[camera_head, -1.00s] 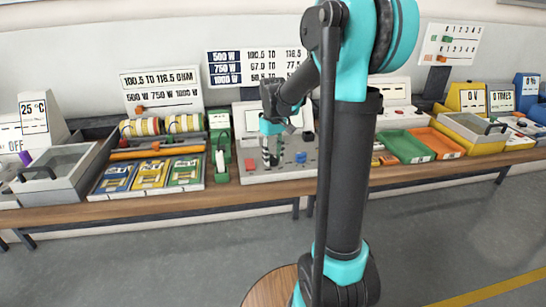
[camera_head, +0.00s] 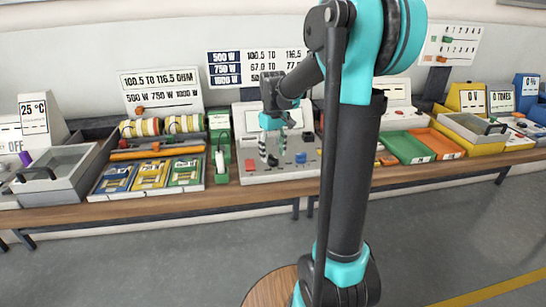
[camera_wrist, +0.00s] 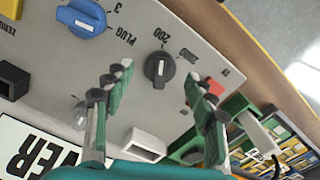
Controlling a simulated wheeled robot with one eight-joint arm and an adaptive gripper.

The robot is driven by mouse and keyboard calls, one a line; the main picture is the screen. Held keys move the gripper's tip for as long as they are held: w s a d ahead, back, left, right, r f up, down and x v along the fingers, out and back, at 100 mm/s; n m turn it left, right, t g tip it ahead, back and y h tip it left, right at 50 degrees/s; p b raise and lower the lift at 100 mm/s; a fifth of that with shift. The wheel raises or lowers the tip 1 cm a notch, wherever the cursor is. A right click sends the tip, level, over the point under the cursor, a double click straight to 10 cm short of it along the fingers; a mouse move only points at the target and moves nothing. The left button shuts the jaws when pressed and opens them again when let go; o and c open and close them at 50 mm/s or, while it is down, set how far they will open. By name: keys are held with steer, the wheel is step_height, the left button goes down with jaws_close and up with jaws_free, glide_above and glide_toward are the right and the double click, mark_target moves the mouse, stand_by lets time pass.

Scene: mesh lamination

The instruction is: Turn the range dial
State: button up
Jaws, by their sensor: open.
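The range dial (camera_wrist: 159,69) is a black round knob with a pointer, on a grey panel beside the printed marks 200 and 2000, in the wrist view. My gripper (camera_wrist: 158,78) is open, with one green-and-black finger on each side of the dial in the picture. I see no finger touching the dial; the depth between them is hard to tell. In the head view my gripper (camera_head: 273,158) points down over the grey meter panel (camera_head: 253,174), and the dial is hard to make out there.
A blue dial (camera_wrist: 81,18) marked PLUG and 3 sits left of the range dial. A red button (camera_wrist: 213,87) lies close to the right finger. A green holder (camera_head: 220,168) with a white piece stands left of the panel. Open trays (camera_head: 405,146) lie to the right.

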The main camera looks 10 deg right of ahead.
mark_target(273, 156)
step_height(273, 156, up, 10)
stand_by(0.4)
steer(key=shift+s+f, duration=0.1)
steer(key=shift+f, duration=0.05)
